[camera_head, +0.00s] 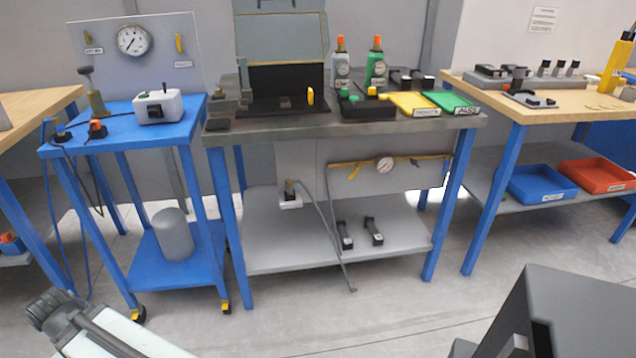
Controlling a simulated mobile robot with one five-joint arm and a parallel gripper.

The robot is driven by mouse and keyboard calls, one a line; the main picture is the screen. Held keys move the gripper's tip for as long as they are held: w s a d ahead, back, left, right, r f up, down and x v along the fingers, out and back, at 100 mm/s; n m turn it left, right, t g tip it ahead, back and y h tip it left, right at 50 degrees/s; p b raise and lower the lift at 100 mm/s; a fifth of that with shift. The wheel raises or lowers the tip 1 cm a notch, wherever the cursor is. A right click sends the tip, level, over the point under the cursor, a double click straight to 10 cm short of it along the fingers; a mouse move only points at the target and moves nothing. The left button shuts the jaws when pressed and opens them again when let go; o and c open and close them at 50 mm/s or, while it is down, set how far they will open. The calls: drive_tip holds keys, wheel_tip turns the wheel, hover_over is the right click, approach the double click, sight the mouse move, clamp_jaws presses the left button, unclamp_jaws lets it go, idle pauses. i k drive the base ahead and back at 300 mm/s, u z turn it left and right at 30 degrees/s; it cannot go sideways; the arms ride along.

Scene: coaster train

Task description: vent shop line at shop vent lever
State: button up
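An upright grey panel (155,72) at the back of the blue cart carries a round white gauge (134,40). A small yellow lever (179,43) is on the panel right of the gauge, above a small label (183,64). Another yellow lever (87,37) is left of the gauge, above a second label (93,50). Both labels are too small to read surely, so I cannot tell which lever is the shop vent lever. Both levers look roughly upright. No gripper fingers show. White and dark parts at the bottom left appear to be mine.
The blue cart (110,150) bears a white box (158,107) and dark fittings. A wooden bench (480,95) stands right. Floor is open in front; a dark block covers the lower right.

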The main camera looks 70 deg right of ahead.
sight(356, 166)
drive_tip(key=u, duration=1.7)
drive_tip(key=i, duration=0.1)
drive_tip(key=z, duration=2.85)
